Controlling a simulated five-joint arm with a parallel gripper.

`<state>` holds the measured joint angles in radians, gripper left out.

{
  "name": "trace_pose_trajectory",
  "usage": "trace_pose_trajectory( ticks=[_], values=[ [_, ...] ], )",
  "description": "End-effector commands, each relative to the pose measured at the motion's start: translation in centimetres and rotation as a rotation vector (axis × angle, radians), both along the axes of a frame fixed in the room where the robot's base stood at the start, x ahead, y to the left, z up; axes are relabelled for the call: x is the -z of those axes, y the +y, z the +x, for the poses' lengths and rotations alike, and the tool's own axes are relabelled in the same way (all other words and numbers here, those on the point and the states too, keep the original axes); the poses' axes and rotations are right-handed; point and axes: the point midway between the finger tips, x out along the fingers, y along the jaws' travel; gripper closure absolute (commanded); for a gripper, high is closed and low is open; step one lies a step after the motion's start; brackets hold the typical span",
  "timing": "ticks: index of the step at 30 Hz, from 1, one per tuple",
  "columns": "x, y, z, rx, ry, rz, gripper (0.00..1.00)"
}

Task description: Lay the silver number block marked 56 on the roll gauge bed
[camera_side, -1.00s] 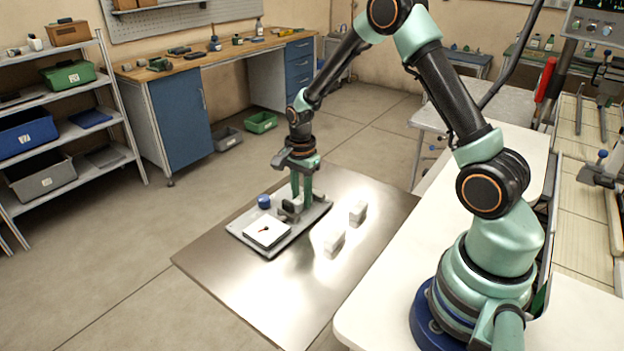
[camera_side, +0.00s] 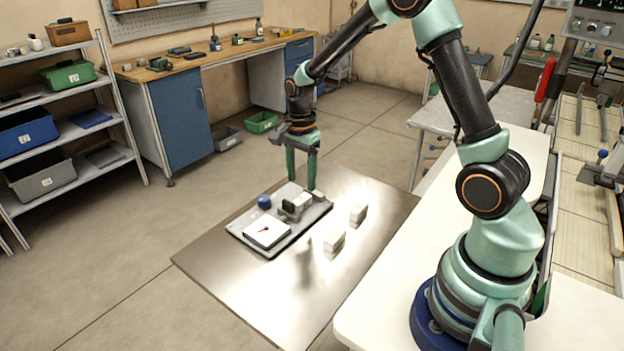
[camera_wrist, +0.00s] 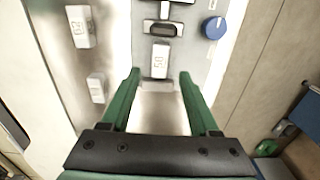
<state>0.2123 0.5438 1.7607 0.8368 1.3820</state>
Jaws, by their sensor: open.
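The roll gauge (camera_side: 285,241) is a grey plate with a white dial face (camera_side: 266,232) and a blue knob (camera_side: 264,201). A silver block (camera_wrist: 159,62) lies on its bed, beside the dark clamp-like part (camera_wrist: 160,29). Its mark looks like 56 or 50; I cannot read the last digit surely. My gripper (camera_side: 301,182) is open and empty, raised above the bed. In the wrist view the fingertips of my gripper (camera_wrist: 160,75) stand either side of the block's near end, apart from it.
Two other pale blocks stand on the shiny metal sheet (camera_side: 240,290) right of the gauge: one (camera_side: 334,240) nearer and one (camera_side: 358,212) farther. In the wrist view one block (camera_wrist: 80,27) seems marked 62; the other's mark (camera_wrist: 96,88) is unclear. The sheet's front is clear.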

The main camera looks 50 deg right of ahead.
Motion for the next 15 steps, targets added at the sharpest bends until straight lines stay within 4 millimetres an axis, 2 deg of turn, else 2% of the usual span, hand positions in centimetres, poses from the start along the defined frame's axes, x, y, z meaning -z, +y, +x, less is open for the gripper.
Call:
trace_pose_trajectory(
  ticks=[1, 6, 15],
  values=[
    [-1.2, 0.0, 0.1, 0.000, -0.006, -0.001, 0.38],
    [-4.2, 0.0, 0.1, 0.000, -0.005, -0.001, 0.38],
    [-6.9, 0.3, -0.2, -0.035, -0.013, -0.003, 0.38]
  ],
)
